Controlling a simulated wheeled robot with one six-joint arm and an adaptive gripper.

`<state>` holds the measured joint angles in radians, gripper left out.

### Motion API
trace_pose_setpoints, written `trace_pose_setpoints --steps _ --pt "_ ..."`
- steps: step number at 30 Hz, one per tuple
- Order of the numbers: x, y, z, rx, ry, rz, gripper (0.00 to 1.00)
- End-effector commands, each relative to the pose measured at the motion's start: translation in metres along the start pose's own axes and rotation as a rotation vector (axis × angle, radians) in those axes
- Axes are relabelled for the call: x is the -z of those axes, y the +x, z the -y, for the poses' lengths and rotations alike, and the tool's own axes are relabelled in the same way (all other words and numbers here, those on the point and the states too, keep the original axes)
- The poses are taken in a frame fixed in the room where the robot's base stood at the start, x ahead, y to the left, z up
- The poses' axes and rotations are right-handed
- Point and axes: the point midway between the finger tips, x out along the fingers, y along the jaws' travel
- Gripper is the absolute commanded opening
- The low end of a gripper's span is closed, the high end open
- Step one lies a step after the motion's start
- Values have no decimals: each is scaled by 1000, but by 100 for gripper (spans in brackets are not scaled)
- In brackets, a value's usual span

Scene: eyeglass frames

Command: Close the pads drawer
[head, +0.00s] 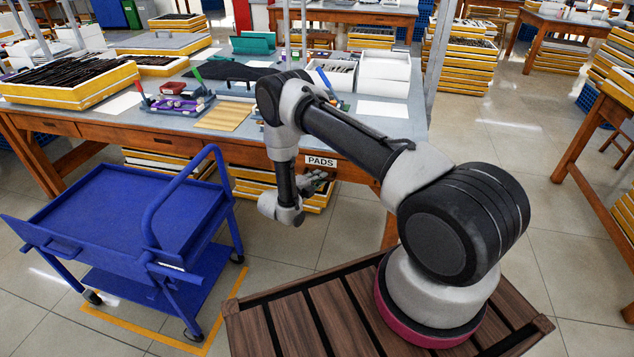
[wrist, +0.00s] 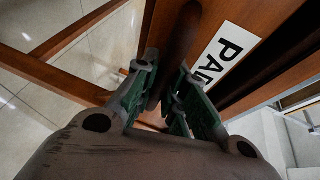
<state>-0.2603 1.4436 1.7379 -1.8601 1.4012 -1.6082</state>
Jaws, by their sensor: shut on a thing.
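The pads drawer (head: 345,172) is a brown wooden front under the grey-topped workbench, with a white PADS label (head: 321,161). In the wrist view the label (wrist: 227,55) lies just right of my fingers, partly cut by the drawer's tilt in the picture. My gripper (head: 313,180) is at the drawer front, below the label. In the wrist view its green-padded fingers (wrist: 167,78) are shut around a dark brown bar-like handle (wrist: 180,40). A dark gap shows beside the drawer front; how far the drawer stands out I cannot tell.
A blue cart (head: 130,215) stands left of my arm. Yellow-edged trays (head: 255,190) are stacked under the workbench (head: 385,125). Wooden table legs are close by in the wrist view.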

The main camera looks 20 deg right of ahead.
Motion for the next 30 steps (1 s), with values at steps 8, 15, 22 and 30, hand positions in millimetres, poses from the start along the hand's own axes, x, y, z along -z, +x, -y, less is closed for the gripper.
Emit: trace_pose_setpoints --steps 8,15,22,30 --pt "0 -1 0 0 0 1 35" --pt "-1 -4 0 0 0 2 35" --pt "-2 -41 0 0 -1 6 35" --pt "-2 -98 0 0 1 5 35"
